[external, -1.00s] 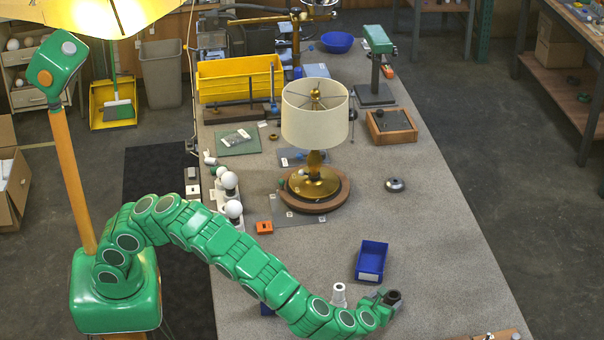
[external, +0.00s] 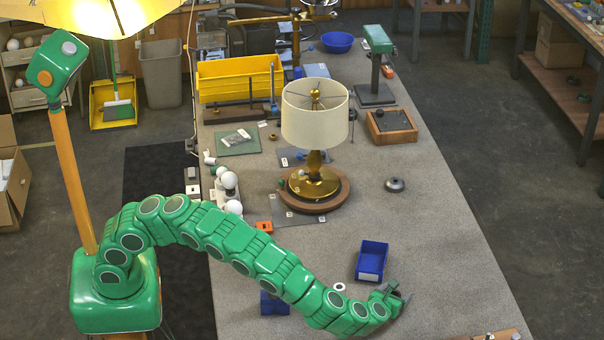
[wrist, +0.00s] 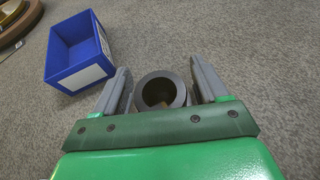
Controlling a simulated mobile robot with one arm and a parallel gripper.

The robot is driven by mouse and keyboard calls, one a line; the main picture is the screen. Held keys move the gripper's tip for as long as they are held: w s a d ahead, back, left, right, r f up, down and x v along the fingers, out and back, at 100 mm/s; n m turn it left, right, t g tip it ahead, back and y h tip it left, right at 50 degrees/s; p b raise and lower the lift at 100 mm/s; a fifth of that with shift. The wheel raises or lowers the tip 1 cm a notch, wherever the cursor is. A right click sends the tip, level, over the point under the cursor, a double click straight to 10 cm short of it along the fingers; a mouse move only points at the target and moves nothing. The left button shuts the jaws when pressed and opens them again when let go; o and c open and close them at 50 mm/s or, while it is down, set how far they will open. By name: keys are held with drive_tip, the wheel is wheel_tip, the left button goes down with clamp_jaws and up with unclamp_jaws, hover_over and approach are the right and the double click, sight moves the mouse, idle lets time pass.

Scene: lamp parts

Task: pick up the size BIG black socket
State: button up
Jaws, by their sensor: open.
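The black socket (wrist: 161,76) is a dark, thick-walled, hollow cylinder. In the wrist view it stands upright with its open end facing the camera, between the two grey fingers of my gripper (wrist: 160,67). The fingers are apart, with a narrow gap showing on each side of the socket. In the external view my gripper (external: 404,296) is low over the right part of the table, and it hides most or all of the socket there.
A blue bin (external: 371,260) stands just behind my gripper; it also shows at upper left in the wrist view (wrist: 62,52). A white ring-topped part (external: 339,287) is beside my arm. Another blue bin (external: 274,304) is left. The lamp (external: 315,120) stands farther back.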

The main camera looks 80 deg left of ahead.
sight(395, 291)
drive_tip(key=c, duration=1.1)
drive_tip(key=shift+o, duration=0.2)
drive_tip(key=shift+r, duration=0.2)
drive_tip(key=shift+r, duration=0.2)
wheel_tip(395, 291, up, 3)
drive_tip(key=shift+s+r, duration=0.1)
drive_tip(key=shift+s, duration=0.05)
drive_tip(key=s+a+r, duration=0.3)
drive_tip(key=s+r, duration=0.6)
drive_tip(key=s, duration=0.4)
drive_tip(key=shift+s, duration=0.2)
